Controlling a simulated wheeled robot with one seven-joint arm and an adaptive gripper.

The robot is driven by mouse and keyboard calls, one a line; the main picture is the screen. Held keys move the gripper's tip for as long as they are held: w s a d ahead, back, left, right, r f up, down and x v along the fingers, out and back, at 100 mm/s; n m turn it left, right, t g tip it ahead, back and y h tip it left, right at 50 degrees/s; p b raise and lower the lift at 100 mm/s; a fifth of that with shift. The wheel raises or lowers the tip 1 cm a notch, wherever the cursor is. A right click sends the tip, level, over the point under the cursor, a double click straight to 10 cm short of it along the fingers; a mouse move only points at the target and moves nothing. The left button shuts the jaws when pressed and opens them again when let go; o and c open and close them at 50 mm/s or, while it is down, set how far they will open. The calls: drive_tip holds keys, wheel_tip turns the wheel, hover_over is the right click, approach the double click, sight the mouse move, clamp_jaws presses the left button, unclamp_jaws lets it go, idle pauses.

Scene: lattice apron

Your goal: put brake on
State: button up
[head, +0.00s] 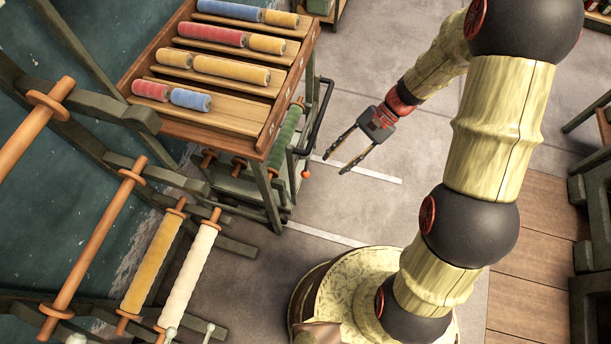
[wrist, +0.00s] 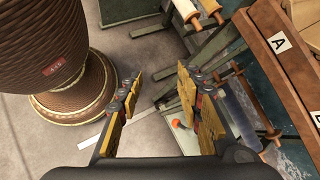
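A wooden-topped cart (head: 262,143) with sloped shelves of coloured rolls stands left of my gripper in the head view. A small orange knob (head: 306,174) sits low at the cart's right side; it looks like the brake's end, but I cannot tell its setting. In the wrist view the orange knob (wrist: 178,124) shows between my fingers, close to the right finger's inner edge. My gripper (head: 335,165) is open and empty, its fingers pointing towards the cart. The fingers (wrist: 158,78) are spread apart in the wrist view. The lever below the knob is mostly hidden.
A black push handle (head: 322,115) runs along the cart's right side. A rack with long rollers (head: 183,275) stands at the lower left. My round base fills the bottom middle. Grey floor (head: 380,215) with white lines is clear right of the cart.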

sight(306, 173)
drive_tip(key=w+a+f+m+t+y+b, duration=0.15)
drive_tip(key=w+f+m+t, duration=0.35)
drive_tip(key=f, duration=0.8)
drive_tip(key=w+a+f+m+t+y+b, duration=0.1)
drive_tip(key=w+f+m+t+y+b, duration=0.2)
drive_tip(key=f+m, duration=0.7)
drive_tip(key=w+a+f+m+t+y, duration=0.1)
drive_tip(key=w+f+m+t+y, duration=0.3)
drive_tip(key=f, duration=1.2)
drive_tip(key=shift+n+t+h, duration=0.3)
drive_tip(key=shift+t+h, duration=0.3)
drive_tip(key=shift+h, duration=0.05)
drive_tip(key=b+x, duration=0.1)
drive_tip(key=x, duration=0.5)
drive_tip(key=shift+s+a+f+b, duration=0.1)
drive_tip(key=shift+s+f+b, duration=0.05)
drive_tip(key=shift+b, duration=0.2)
clamp_jaws()
